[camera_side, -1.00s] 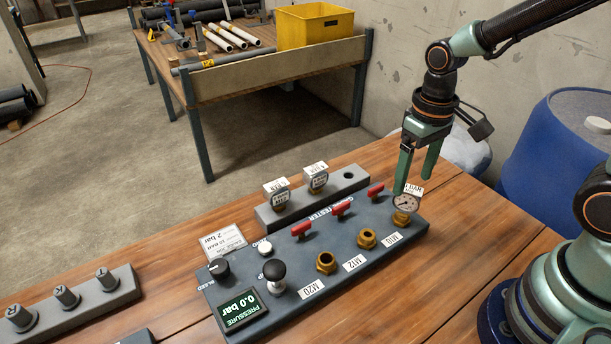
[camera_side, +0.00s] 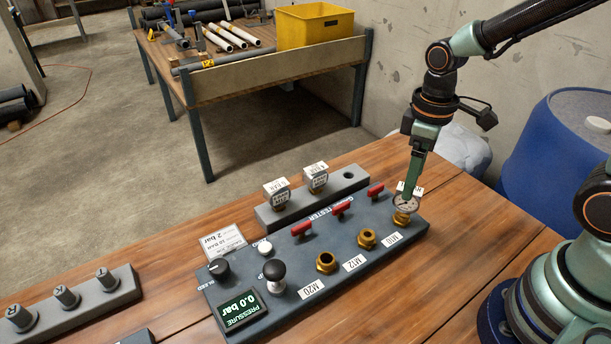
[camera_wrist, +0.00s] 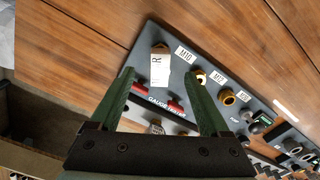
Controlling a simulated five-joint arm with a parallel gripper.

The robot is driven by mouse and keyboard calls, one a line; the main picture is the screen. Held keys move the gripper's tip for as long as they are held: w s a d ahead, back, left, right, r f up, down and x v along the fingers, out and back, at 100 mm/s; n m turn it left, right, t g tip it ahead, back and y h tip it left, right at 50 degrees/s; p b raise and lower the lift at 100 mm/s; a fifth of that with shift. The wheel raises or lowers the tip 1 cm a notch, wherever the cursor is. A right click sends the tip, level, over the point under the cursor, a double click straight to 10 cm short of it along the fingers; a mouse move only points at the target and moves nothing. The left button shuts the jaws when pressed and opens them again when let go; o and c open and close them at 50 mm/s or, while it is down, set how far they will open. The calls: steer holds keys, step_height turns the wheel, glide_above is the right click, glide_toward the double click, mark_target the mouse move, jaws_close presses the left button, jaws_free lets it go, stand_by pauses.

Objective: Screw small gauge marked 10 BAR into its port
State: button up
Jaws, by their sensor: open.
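The small gauge (camera_side: 405,204) stands upright on a brass fitting at the M10 end of the grey tester (camera_side: 262,318). Its white tag is too small to read surely. In the wrist view, the gauge's tag (camera_wrist: 160,70) lies between my finger tips, beside the M10 label (camera_wrist: 185,53). My gripper (camera_side: 410,192) points down at the gauge, one finger in front of part of its dial. In the wrist view, my gripper (camera_wrist: 158,76) has its fingers wide apart, one either side of the gauge. Contact cannot be told.
Open brass ports M12 (camera_side: 367,238) and M20 (camera_side: 326,262) sit left of the gauge. Red valve handles (camera_side: 341,208) line the tester's back. Behind it, a grey rack (camera_side: 345,180) holds two tagged gauges. The wooden bench (camera_side: 470,230) is clear to the right.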

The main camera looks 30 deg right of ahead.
steer(key=m, duration=0.4)
steer(key=shift+m, duration=0.4)
steer(key=m, duration=0.3)
steer(key=shift+m, duration=0.3)
steer(key=m, duration=0.4)
steer(key=shift+m, duration=0.4)
steer(key=m, duration=0.4)
steer(key=shift+f, duration=0.1)
steer(key=shift+f, duration=1.95)
jaws_close()
